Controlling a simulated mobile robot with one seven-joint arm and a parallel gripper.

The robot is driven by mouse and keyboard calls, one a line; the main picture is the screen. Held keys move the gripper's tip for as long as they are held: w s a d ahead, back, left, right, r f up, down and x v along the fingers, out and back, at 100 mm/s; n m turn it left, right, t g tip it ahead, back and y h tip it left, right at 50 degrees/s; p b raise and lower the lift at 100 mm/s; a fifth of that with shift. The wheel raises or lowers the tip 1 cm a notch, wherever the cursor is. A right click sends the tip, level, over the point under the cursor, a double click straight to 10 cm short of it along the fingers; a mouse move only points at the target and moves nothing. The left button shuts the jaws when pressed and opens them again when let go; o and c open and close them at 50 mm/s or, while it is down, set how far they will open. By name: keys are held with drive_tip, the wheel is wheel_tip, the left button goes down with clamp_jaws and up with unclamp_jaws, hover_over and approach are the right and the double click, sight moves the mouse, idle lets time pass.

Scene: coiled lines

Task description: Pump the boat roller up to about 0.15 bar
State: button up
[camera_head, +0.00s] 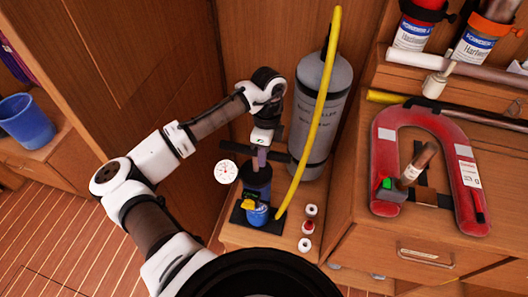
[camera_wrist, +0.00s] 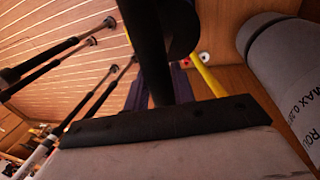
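The grey boat roller (camera_head: 318,110) stands upright against the wooden wall; it also shows at the right of the wrist view (camera_wrist: 290,75), with part of its printed "MAX" marking visible. The blue and black hand pump (camera_head: 257,184) stands in front of it on a dark base. A yellow hose (camera_head: 318,110) runs from near the pump's foot to the roller's top. A white round gauge (camera_head: 226,172) is beside the pump; its reading is too small to make out. My gripper (camera_head: 262,157) is at the pump's black crossbar handle (camera_head: 235,149). Whether its fingers are closed on it is unclear.
Several small round fittings (camera_head: 308,227) lie right of the pump. A red horseshoe buoy (camera_head: 383,160) lies on the right locker, with a brown-and-white cylinder (camera_head: 418,160) over it. Labelled tins (camera_head: 413,33) stand behind. A blue bucket (camera_head: 26,122) is far left. Floor at lower left is clear.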

sight(264, 172)
clamp_jaws()
wheel_tip(264, 172, down, 4)
drive_tip(key=shift+f+b, duration=0.15)
drive_tip(key=shift+b, duration=1.05)
drive_tip(key=shift+s, duration=0.1)
drive_tip(key=o, duration=0.6)
unclamp_jaws()
drive_tip(key=shift+r, duration=0.2)
wheel_tip(264, 172, up, 13)
drive_tip(key=w+b, duration=0.1)
drive_tip(key=w, duration=0.1)
drive_tip(key=shift+w+d+r, duration=0.2)
drive_tip(key=shift+w+d, duration=0.15)
drive_tip(key=shift+d, duration=0.1)
